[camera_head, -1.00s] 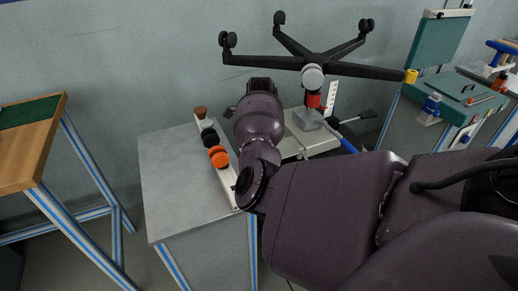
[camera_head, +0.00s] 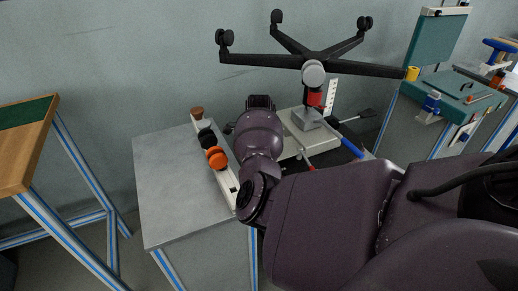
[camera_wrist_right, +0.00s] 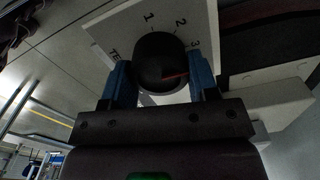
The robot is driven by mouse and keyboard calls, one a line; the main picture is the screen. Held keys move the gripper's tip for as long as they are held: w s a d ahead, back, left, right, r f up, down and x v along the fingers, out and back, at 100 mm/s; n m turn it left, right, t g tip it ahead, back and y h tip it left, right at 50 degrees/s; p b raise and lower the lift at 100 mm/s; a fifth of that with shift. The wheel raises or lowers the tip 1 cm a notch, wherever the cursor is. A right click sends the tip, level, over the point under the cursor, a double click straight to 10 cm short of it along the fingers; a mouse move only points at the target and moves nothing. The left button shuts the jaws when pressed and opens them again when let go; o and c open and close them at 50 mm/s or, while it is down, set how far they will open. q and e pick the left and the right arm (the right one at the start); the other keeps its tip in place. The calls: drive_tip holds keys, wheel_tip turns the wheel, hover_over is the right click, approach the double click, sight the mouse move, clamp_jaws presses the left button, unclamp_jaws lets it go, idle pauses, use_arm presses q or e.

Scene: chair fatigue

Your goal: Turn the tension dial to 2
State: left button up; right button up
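The tension dial (camera_wrist_right: 160,62) is a round black knob with a red pointer line, on a white plate (camera_wrist_right: 108,27) marked 1, 2 and 3 in the right wrist view. The red line points to the picture's right, just below the 3. Part of a label starting "TE" shows at the left. My right gripper (camera_wrist_right: 161,82) has its blue fingers on either side of the knob, apparently against it. In the head view my right arm hides the dial and this gripper. My left gripper is not in view.
A grey table (camera_head: 180,190) bears a rail with an orange knob (camera_head: 217,158) and a black knob (camera_head: 207,138). An upturned chair base (camera_head: 270,62) stands behind my right arm. A wooden-topped table (camera_head: 28,165) is at the left.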

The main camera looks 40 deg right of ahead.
drive_tip(key=c, duration=0.3)
drive_tip(key=shift+c, duration=0.2)
drive_tip(key=shift+r, duration=0.1)
drive_tip(key=shift+r+n+p, duration=0.1)
drive_tip(key=shift+n+p, duration=0.6)
drive_tip(key=shift+n, duration=0.4)
drive_tip(key=shift+n+p, duration=0.4)
drive_tip(key=shift+n, duration=0.4)
drive_tip(key=shift+n+p, duration=0.3)
drive_tip(key=shift+n, duration=1)
drive_tip(key=shift+w+n+p, duration=0.1)
drive_tip(key=shift+n+p, duration=0.3)
drive_tip(key=shift+n, duration=0.2)
drive_tip(key=shift+f, duration=0.25)
